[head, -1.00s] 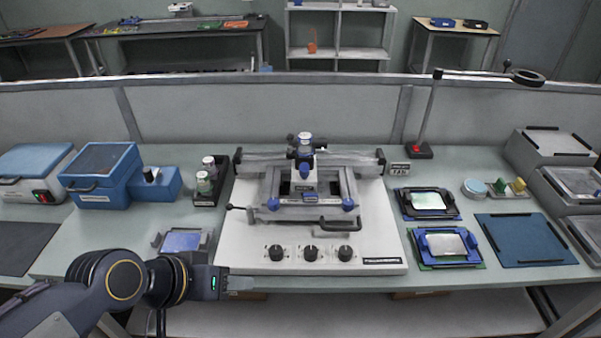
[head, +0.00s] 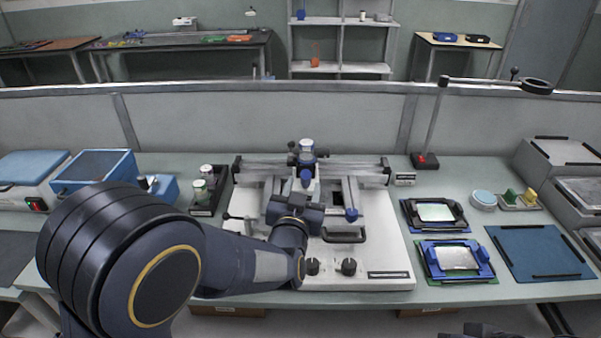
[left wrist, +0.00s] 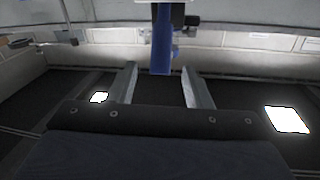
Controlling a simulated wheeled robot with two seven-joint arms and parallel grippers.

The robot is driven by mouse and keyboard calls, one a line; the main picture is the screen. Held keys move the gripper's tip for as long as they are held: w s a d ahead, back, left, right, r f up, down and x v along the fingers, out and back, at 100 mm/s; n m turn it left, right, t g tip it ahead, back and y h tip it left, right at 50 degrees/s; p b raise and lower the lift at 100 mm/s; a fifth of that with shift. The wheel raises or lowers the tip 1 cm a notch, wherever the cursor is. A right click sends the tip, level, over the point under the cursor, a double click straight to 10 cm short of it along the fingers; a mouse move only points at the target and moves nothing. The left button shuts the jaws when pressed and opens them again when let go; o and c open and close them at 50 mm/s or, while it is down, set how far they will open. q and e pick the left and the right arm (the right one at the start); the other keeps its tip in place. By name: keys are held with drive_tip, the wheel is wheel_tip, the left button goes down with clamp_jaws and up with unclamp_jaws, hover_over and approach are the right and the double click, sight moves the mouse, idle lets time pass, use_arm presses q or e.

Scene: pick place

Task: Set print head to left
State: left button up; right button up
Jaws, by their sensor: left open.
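The print head (head: 307,168), with a blue knob and a clear-topped cap, stands at the middle of the rail on the white printer (head: 385,255). My left gripper (head: 312,200) is over the printer's frame, just in front of the print head. In the left wrist view my left gripper (left wrist: 160,76) is open, its two fingers apart. A blue upright post (left wrist: 162,40), apparently the print head's handle, shows beyond and between the fingertips. I cannot tell whether they touch it. My left arm hides the printer's front left part and a knob. My right gripper's fingers do not show.
Two blue-framed fixtures (head: 457,258) and a blue mat (head: 540,250) lie to the right. A magnifier lamp (head: 428,160) stands behind.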

sight(303, 166)
use_arm(q)
drive_tip(key=w, duration=0.4)
drive_tip(key=w+d+p, duration=0.1)
drive_tip(key=w, duration=0.1)
drive_tip(key=shift+w, duration=0.35)
clamp_jaws()
